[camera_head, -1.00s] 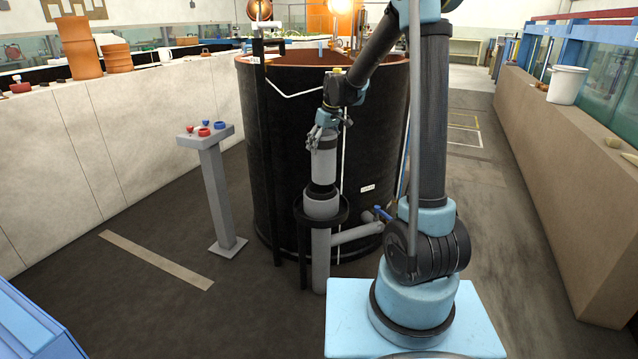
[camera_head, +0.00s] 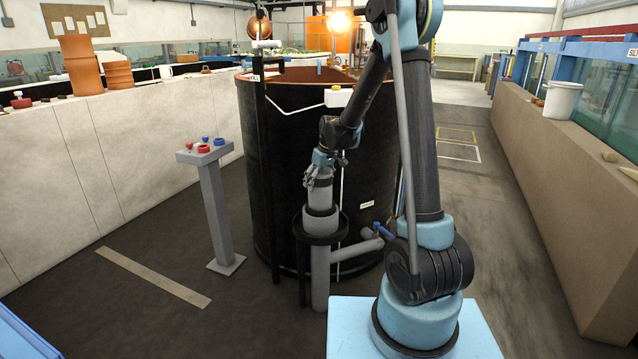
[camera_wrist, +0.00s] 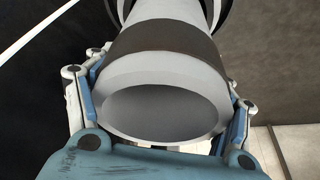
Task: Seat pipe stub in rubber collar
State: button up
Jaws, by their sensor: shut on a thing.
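The pipe stub (camera_head: 320,193) is a light grey hollow cylinder, roughly upright. My gripper (camera_head: 320,172) is shut on its upper part from above. The black rubber collar (camera_head: 321,211) sits on a thick grey standing pipe (camera_head: 320,285). The stub's lower end meets the collar; I cannot tell how deep it sits. In the wrist view, the stub's open near end (camera_wrist: 165,132) lies between my blue-padded fingers. A dark brown band (camera_wrist: 170,42) wraps around beyond the rim, and the lower joint is mostly hidden.
A wide black ring (camera_head: 342,228) surrounds the standing pipe, with a side branch below. A large black tank (camera_head: 275,150) stands close behind. A grey pedestal (camera_head: 212,200) with small red and blue parts stands left. Open floor lies left of the pipe.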

jog(key=o, duration=1.8)
jog(key=shift+o, duration=0.2)
jog(key=v, duration=1.2)
jog(key=s+d+r+m, duration=0.2)
jog(key=s+d+r, duration=0.1)
jog(key=s+d, duration=0.65)
jog(key=s+d+f+m+h, duration=0.1)
jog(key=s+d+f+m, duration=0.1)
jog(key=s, duration=0.8)
jog(key=s+d+f+m, duration=0.3)
jog(key=s+d+f, duration=0.1)
jog(key=s+d, duration=0.3)
jog(key=s+d+f+m+h, duration=0.1)
jog(key=s+d+f+m, duration=0.1)
jog(key=s, duration=1)
jog(key=shift+s+d+f+h, duration=0.3)
jog(key=shift+d+f, duration=0.4)
jog(key=shift+d, duration=0.45)
